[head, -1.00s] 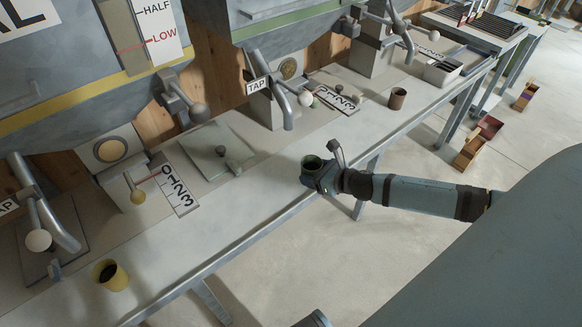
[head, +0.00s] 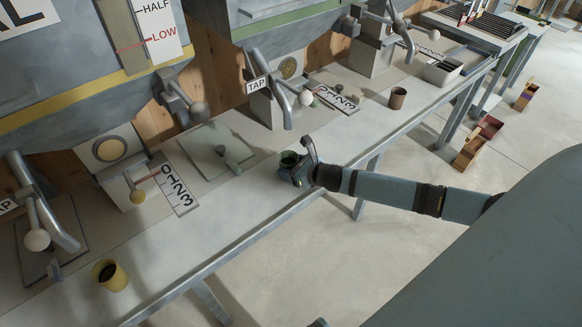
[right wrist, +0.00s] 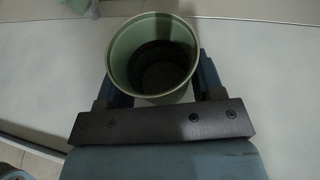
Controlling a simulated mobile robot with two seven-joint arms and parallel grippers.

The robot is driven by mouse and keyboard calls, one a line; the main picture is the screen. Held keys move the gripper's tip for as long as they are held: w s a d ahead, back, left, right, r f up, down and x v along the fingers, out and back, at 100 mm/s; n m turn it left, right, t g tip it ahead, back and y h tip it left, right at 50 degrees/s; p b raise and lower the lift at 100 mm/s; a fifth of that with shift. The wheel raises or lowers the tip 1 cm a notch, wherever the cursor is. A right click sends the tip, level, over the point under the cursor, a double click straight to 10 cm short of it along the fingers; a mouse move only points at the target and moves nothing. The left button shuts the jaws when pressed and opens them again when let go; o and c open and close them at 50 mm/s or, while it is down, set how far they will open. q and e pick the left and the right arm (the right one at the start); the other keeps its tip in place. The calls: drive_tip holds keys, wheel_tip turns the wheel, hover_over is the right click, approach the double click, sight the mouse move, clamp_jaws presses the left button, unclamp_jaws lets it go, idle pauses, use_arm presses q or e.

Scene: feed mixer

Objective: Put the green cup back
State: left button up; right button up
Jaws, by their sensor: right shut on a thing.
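The green cup (right wrist: 153,55) is upright between the two fingers of my right gripper in the right wrist view, with dark contents inside. In the head view the cup (head: 289,158) shows at the end of my right arm, over the grey bench. My right gripper (head: 291,168) is shut on it; its fingers also show on both sides of the cup in the right wrist view (right wrist: 153,82). I cannot tell whether the cup touches the bench. My left gripper is not clearly in view.
A yellow cup (head: 112,275) stands at the bench's near left and a brown cup (head: 397,98) farther right. A tap (head: 277,95) and a 0-1-2-3 scale (head: 338,97) stand at the back. The bench (head: 235,220) is clear in front.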

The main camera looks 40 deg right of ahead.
drive_tip(key=shift+f, duration=0.1)
drive_tip(key=o, duration=0.5)
drive_tip(key=shift+f, duration=0.1)
drive_tip(key=o, duration=0.4)
drive_tip(key=shift+o, duration=0.2)
